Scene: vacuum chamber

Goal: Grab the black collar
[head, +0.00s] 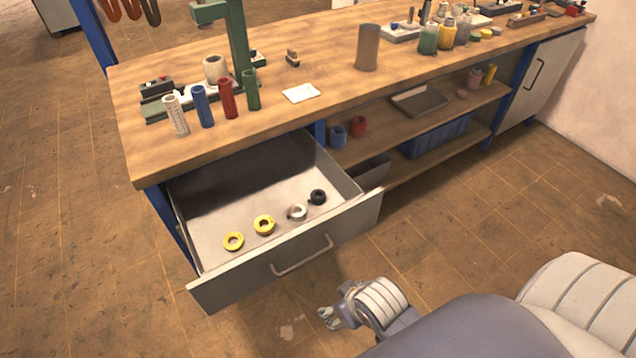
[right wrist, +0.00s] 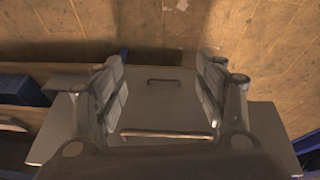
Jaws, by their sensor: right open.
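The black collar (head: 317,197) lies in the open drawer (head: 345,222), at the right end of a row of collars. It shows in the head view only. My right gripper (head: 328,318) is open and empty in front of the drawer, outside it and to the lower right of the drawer handle. In the right wrist view the two fingers of my right gripper (right wrist: 160,88) stand wide apart with a grey panel with handles behind them. My left gripper is not in view.
The wooden worktop (head: 330,100) overhangs the back of the drawer. A drawer handle (head: 302,256) sticks out in front. Open shelves (head: 400,145) are to the right.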

